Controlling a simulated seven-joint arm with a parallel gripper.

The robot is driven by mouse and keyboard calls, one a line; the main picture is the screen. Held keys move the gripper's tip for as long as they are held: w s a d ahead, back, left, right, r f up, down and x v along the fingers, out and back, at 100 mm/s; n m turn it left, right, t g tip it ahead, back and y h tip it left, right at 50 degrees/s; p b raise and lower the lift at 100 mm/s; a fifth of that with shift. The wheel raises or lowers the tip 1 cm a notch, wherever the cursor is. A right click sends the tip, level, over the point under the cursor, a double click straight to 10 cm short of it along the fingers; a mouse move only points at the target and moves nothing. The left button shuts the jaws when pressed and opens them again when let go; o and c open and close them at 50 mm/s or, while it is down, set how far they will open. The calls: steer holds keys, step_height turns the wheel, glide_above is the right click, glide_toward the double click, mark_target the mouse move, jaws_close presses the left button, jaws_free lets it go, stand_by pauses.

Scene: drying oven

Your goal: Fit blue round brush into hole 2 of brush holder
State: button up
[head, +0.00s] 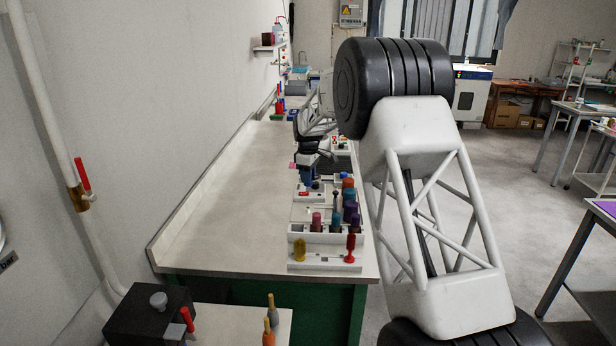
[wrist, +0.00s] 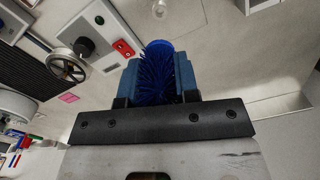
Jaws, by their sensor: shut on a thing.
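In the wrist view my gripper (wrist: 158,84) is shut on the blue round brush (wrist: 158,62), whose bristles show between the two blue finger pads. In the head view my gripper (head: 308,172) is over the bench, beyond the coloured brushes, with its fingers pointing down. The brush cannot be told apart from the blue fingers there. A white rack (head: 298,228) holding several coloured brushes stands at the near right edge of the bench. It seems to be the brush holder, but I cannot make out hole 2 or any hole number.
White equipment with a handwheel (wrist: 68,66) and a red switch (wrist: 122,47) shows in the wrist view. The bench's left side (head: 215,215) is clear.

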steer(key=s+d+r+m, duration=0.3)
steer(key=s+d+m, duration=0.35)
steer(key=d, duration=0.35)
steer(key=s+d+r+m, duration=0.2)
steer(key=s+d+m, duration=0.4)
steer(key=d, duration=0.4)
steer(key=s+a+f+n, duration=0.3)
steer(key=s+a+n, duration=0.3)
steer(key=s, duration=0.1)
steer(key=s+a+f+n, duration=0.4)
steer(key=s+a+n, duration=0.2)
steer(key=s+a, duration=0.1)
steer(key=shift+s+a, duration=0.25)
steer(key=shift+f+n, duration=0.1)
steer(key=shift+n, duration=0.15)
steer(key=shift+f, duration=2.85)
steer(key=shift+f, duration=1.25)
